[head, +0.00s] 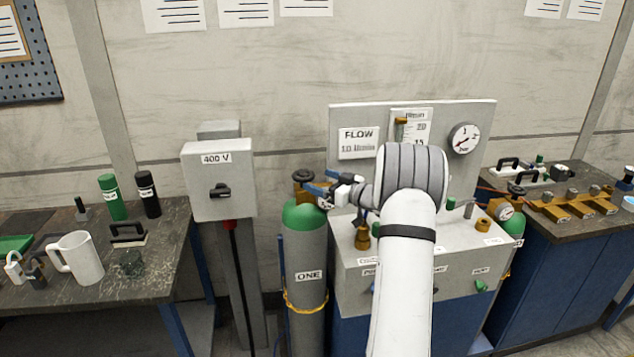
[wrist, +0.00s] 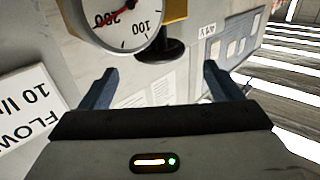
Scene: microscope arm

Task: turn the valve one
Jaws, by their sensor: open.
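The grey cylinder marked ONE (head: 306,255) has a green shoulder and stands upright left of the flow panel. Its valve has a dark round handwheel (head: 303,175) on a brass body at the top. My gripper (head: 316,182) is open, with its blue fingers close to the right side of this valve; whether they touch it I cannot tell. In the wrist view the open fingers (wrist: 160,78) have nothing held between them. A dark round knob (wrist: 160,50) lies just beyond them, beside a white gauge (wrist: 122,18) with a brass body.
A grey 400 V switch box (head: 219,181) stands left of the cylinder. The flow panel (head: 480,128) with a gauge is behind my arm. Benches with a mug (head: 82,258) and brass fittings (head: 573,206) flank the place.

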